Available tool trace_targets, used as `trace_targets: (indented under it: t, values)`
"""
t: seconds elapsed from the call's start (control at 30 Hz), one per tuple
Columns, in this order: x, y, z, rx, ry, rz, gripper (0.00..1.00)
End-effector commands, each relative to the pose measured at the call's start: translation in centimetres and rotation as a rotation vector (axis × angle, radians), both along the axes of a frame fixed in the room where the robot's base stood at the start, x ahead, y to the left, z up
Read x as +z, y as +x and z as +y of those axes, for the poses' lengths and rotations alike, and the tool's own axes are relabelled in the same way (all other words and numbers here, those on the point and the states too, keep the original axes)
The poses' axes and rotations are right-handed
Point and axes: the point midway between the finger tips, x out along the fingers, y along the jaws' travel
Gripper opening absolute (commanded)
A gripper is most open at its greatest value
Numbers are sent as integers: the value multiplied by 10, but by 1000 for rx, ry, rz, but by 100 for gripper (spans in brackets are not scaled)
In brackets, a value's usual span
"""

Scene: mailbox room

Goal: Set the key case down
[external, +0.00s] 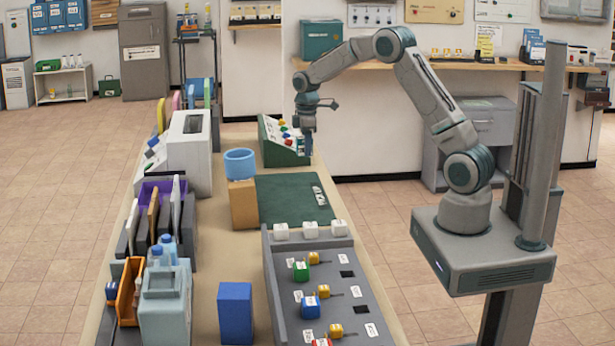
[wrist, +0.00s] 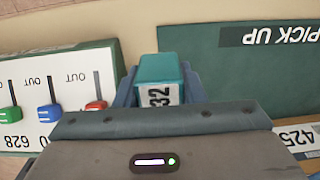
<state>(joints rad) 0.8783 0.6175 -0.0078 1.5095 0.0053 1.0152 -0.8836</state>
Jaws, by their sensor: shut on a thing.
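The key case (wrist: 158,68) is a small teal box with a white label that reads "32" in part. My gripper (wrist: 160,92) is shut on it, with a blue-grey finger on each side. In the external view my gripper (external: 306,128) points down at the right end of the sloped panel, near the table's far right edge. The case is too small there to make out clearly. The dark green mat marked "PICK UP" (external: 285,205) lies nearer the camera; it also shows at the upper right of the wrist view (wrist: 250,65). Whether the case touches anything below is hidden.
The sloped panel (wrist: 60,80), with green, blue and red sliders marked "OUT", stands close to the left of the case. A grey key board (external: 320,265) lies nearer. The mat looks mostly bare.

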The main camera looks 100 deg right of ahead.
Motion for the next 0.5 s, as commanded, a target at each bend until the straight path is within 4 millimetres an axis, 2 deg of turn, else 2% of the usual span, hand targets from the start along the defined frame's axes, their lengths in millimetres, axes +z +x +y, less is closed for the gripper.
trace_targets:
  t: [0.1, 0.2, 0.37, 0.5]
  values:
    - [-10, 18, 5, 2, 0, 0, 12]
    - [-15, 25, 6, 0, -1, 0, 12]
    - [-25, 27, 7, -1, 1, 1, 12]
    - [-46, 26, 8, -1, 3, 3, 12]
